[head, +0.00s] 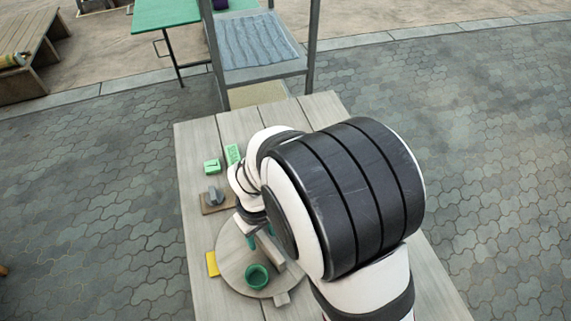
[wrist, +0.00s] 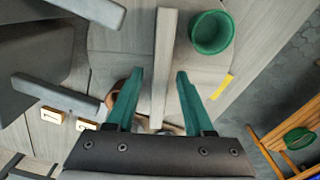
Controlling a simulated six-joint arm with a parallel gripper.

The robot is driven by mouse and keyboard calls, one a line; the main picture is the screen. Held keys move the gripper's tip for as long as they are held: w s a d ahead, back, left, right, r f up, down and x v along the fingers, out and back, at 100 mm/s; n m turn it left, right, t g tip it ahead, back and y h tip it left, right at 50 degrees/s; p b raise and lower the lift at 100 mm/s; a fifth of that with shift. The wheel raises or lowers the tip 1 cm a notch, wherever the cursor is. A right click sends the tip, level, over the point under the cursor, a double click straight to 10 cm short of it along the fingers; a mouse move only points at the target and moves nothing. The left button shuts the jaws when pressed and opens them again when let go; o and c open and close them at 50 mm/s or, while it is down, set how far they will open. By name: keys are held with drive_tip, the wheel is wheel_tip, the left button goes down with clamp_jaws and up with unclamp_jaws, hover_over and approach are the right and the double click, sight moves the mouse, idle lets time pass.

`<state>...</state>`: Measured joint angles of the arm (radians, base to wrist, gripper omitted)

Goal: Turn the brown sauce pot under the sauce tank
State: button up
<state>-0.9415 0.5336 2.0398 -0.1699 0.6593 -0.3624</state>
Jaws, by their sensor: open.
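My gripper (head: 261,236) is open over a round wooden board (head: 232,262) on the table. In the wrist view its two teal fingers (wrist: 160,74) stand on either side of a pale straight bar (wrist: 166,45); I see no clear contact. A brown rounded thing (wrist: 116,91), perhaps the brown sauce pot, shows partly behind the left finger; the rest is hidden. A green pot (head: 257,276) stands on the board near its front edge, and it also shows in the wrist view (wrist: 211,32). I cannot make out the sauce tank for certain.
A yellow piece (head: 212,264) lies at the board's left edge. A grey piece on a brown base (head: 215,197) and green blocks (head: 212,166) stand farther back on the plank table (head: 190,140). My arm covers much of the table's right side.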

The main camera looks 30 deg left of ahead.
drive_tip(key=shift+f, duration=0.2)
clamp_jaws()
idle(1.3)
